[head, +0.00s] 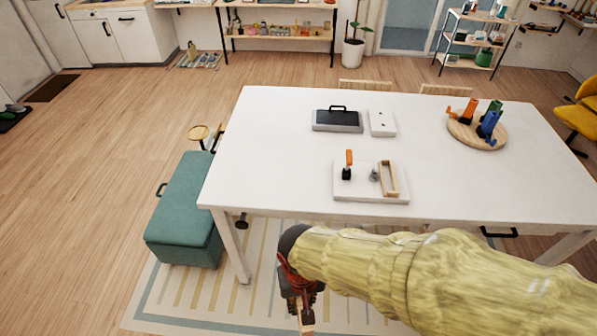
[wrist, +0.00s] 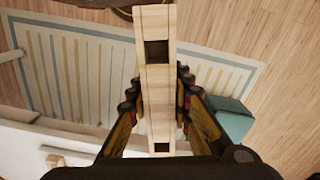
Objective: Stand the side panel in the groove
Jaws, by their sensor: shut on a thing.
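My gripper (head: 301,296) is low in front of the table's near edge, over the rug. It is shut on a pale wooden side panel (wrist: 157,108), whose end also shows below the gripper in the head view (head: 307,319). In the wrist view the panel runs lengthwise between the two fingers (wrist: 157,88) and has two dark square openings. On the table stands a white base board (head: 355,194) with an orange-handled clamp (head: 348,165), a small grey part (head: 374,175) and an upright wooden frame piece (head: 394,178). The groove is too small to make out.
The white table (head: 270,150) also carries a dark-topped tray (head: 337,121), a white box (head: 382,123) and a round wooden board (head: 463,132) with several coloured clamps. A green storage bench (head: 183,210) stands at its left. The table's front left is clear.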

